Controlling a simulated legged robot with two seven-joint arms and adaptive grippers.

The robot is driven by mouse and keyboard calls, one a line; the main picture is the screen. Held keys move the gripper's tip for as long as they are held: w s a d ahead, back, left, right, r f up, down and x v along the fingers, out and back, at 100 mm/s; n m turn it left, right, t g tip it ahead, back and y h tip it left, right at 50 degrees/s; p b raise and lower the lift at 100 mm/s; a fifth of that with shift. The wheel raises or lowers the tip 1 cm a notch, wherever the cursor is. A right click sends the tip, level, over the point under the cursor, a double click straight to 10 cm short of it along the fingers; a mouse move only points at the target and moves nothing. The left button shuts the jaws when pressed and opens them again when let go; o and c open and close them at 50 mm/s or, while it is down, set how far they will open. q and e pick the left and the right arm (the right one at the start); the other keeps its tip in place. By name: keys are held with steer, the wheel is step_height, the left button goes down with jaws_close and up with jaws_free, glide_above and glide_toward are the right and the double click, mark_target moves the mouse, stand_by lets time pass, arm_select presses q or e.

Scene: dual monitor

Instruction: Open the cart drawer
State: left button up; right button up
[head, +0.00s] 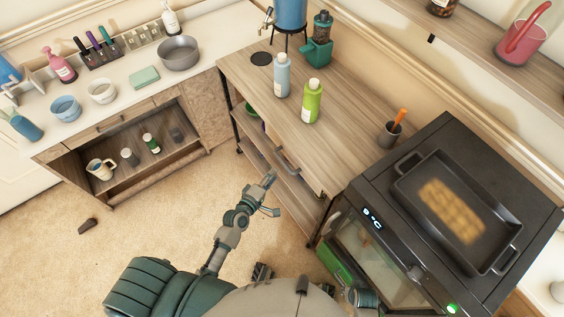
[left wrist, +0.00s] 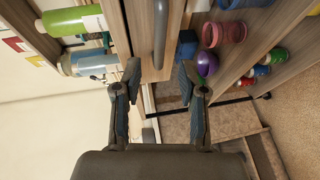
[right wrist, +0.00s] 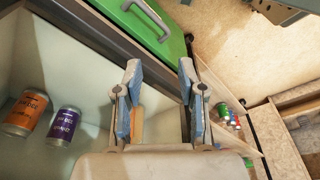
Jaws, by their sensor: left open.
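The wooden cart (head: 262,88) stands in the middle of the head view. Its drawer front, just under the top, carries a grey bar handle (head: 287,160) and looks flush with the cart. The handle also shows in the left wrist view (left wrist: 160,35), ahead of the fingers and lined up with the gap between them. My left gripper (head: 274,194) is open and empty, below and apart from the handle; its fingers show in the left wrist view (left wrist: 159,75). My right gripper (right wrist: 160,65) has its fingers apart in the right wrist view, with no handle between them.
Bottles (head: 312,102) and a cup (head: 389,133) stand on the cart top. A black oven (head: 365,190) with a baking pan (head: 405,183) stands at the right. A green case (right wrist: 150,30) and cans (right wrist: 65,125) are near my right gripper.

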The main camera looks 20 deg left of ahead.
mark_target(283, 162)
arm_select(q)
steer(key=b+x, duration=0.1)
steer(key=x, duration=0.7)
steer(key=shift+f, duration=0.1)
steer(key=shift+a, duration=0.15)
arm_select(e)
steer(key=r, duration=0.3)
steer(key=shift+w+r, duration=0.15)
steer(key=shift+w, duration=0.05)
arm_select(q)
steer(key=shift+d, duration=0.2)
jaws_close()
arm_select(e)
steer(key=shift+d, duration=0.15)
